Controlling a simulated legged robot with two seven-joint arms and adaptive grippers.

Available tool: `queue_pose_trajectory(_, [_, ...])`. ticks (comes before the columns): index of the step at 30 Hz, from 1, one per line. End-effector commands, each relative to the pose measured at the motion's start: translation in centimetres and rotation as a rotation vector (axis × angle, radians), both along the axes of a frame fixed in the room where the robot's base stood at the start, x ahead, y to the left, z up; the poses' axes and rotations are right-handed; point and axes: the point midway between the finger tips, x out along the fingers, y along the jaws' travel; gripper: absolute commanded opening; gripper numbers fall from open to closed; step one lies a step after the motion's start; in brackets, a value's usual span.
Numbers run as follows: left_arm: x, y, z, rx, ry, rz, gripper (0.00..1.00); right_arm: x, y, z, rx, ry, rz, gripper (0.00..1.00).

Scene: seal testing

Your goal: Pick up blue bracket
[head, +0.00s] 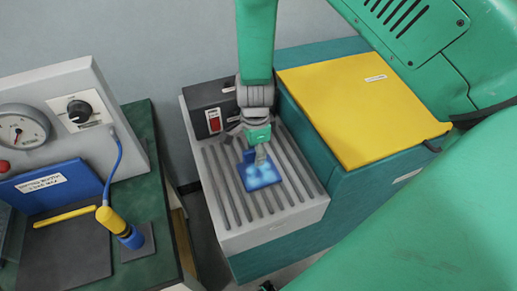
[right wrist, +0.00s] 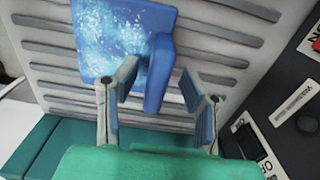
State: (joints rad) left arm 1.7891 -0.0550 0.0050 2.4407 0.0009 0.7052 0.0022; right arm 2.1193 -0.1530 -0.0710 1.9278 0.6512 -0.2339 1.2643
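The blue bracket (head: 262,176) lies on the grey ribbed top of the machine in the head view. It has a flat plate with a pale speckled patch and an upright flange. In the right wrist view the bracket (right wrist: 157,80) is close, its flange between the two fingers. My right gripper (head: 260,155) is over the bracket, pointing down. In the right wrist view the right gripper (right wrist: 160,95) is open, with a visible gap between the flange and the right finger; contact at the left finger is unclear. My left gripper is not in view.
The ribbed machine top (head: 235,215) has a dark switch box (head: 212,105) at its back. A yellow lid (head: 360,105) is at the right. At left, a green bench holds a gauge panel (head: 60,115), a blue bin (head: 45,185) and a yellow-and-blue tool (head: 120,228).

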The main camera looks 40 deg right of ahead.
Motion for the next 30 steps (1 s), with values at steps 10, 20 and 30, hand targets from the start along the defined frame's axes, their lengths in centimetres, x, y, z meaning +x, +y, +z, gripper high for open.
queue_pose_trajectory(10, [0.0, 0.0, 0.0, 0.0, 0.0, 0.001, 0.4, 0.0, 0.2, 0.1, -0.003, 0.0, 0.002, 0.0])
queue_pose_trajectory(20, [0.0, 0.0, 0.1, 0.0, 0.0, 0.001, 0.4, 0.1, -0.2, 0.6, 0.001, -0.003, 0.001, 0.0])
queue_pose_trajectory(30, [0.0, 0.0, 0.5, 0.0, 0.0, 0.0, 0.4, 0.2, 0.1, 6.7, -0.005, -0.007, 0.003, 0.0])
